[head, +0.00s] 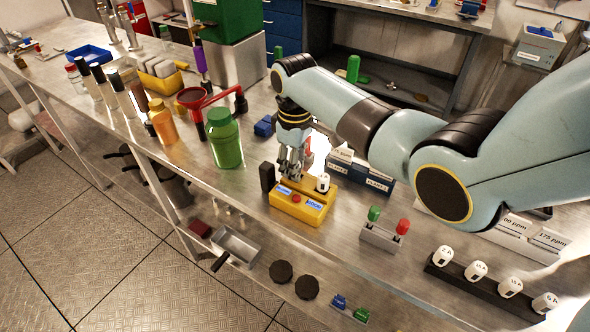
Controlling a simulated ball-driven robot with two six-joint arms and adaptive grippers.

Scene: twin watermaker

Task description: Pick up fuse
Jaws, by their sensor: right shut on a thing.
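My right gripper (290,174) points down at the back of a yellow device (298,207), which has small displays and a red button. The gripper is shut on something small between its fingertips. The fingers hide most of it, so I cannot tell its shape. A white cylinder with a dark mark (322,183), fuse-like, stands upright on the device just right of the fingers. Several similar white labelled cylinders, one of them at the rack's left end (442,256), stand in a black rack (470,283) at the front right. My left gripper is not in view.
A black block (267,177) stands left of the device. A green bottle (224,138), an orange bottle (162,121) and a red funnel stand (205,101) are further left. A holder with green and red pegs (380,238) is to the right. Labelled bins (372,180) stand behind.

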